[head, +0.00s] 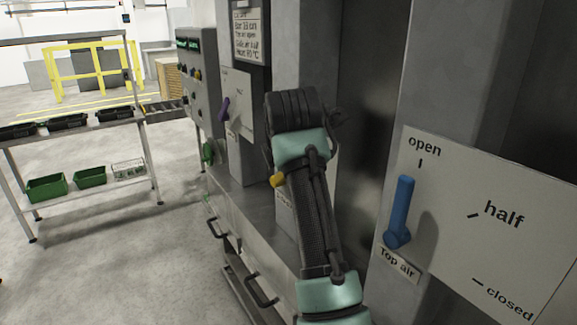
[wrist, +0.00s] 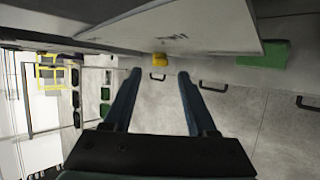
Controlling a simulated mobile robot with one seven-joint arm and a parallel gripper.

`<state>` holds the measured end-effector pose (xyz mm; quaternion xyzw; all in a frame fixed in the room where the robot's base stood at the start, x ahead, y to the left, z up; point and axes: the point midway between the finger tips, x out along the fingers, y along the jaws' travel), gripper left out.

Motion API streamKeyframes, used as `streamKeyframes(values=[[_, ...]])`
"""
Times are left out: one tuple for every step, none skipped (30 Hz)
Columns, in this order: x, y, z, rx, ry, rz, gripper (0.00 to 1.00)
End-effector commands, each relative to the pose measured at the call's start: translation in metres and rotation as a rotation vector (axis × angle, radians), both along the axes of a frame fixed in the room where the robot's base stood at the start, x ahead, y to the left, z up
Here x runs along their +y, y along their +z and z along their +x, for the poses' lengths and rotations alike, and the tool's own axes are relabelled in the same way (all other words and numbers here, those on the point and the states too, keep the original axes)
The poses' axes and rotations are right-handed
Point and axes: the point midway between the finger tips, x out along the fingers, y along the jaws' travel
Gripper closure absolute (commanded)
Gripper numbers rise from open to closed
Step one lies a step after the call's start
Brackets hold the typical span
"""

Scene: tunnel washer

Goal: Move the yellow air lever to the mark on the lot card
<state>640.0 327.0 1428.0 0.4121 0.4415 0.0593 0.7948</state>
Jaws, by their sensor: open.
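The yellow air lever (head: 278,180) shows only as a small yellow end at the left edge of my arm in the head view; my arm hides the rest and its scale. In the wrist view a yellow end (wrist: 160,59) appears beyond and between the fingertips, under the edge of a lettered white plate (wrist: 185,30). My gripper (wrist: 160,73) is open and empty, its two fingers pointing toward that yellow end.
A blue lever (head: 401,208) labelled "Top air" stands near "open" on its plate (head: 470,230). A purple lever (head: 224,108) is farther left. A green block (wrist: 262,54) lies right of the yellow end. Handles (head: 262,290) line the lower front. Floor at left is clear before a rack (head: 85,128).

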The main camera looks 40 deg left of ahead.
Motion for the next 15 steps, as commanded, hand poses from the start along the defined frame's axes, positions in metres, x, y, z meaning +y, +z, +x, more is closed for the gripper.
streamKeyframes(values=[[-0.005, 0.003, -0.006, -0.005, -0.001, 0.001, 0.43], [-0.008, 0.008, -0.009, -0.005, -0.002, 0.002, 0.43], [-0.012, 0.013, -0.014, -0.004, -0.001, 0.002, 0.43], [-0.014, 0.016, -0.018, -0.004, -0.001, 0.001, 0.43], [-0.016, 0.020, -0.021, -0.005, 0.000, 0.000, 0.43], [-0.019, 0.024, -0.024, -0.002, 0.000, 0.000, 0.43], [-0.020, 0.027, -0.026, -0.003, -0.001, 0.001, 0.43], [-0.022, 0.029, -0.028, -0.002, -0.001, 0.000, 0.43], [-0.024, 0.032, -0.030, -0.001, -0.002, 0.000, 0.43], [-0.025, 0.033, -0.032, 0.000, -0.001, 0.000, 0.43], [-0.025, 0.034, -0.033, -0.001, -0.001, 0.000, 0.43], [-0.026, 0.036, -0.034, 0.001, 0.000, -0.001, 0.43], [-0.027, 0.036, -0.035, 0.001, -0.001, -0.002, 0.43], [-0.027, 0.037, -0.035, 0.001, -0.001, -0.002, 0.43], [-0.027, 0.037, -0.035, 0.001, -0.001, -0.002, 0.43]])
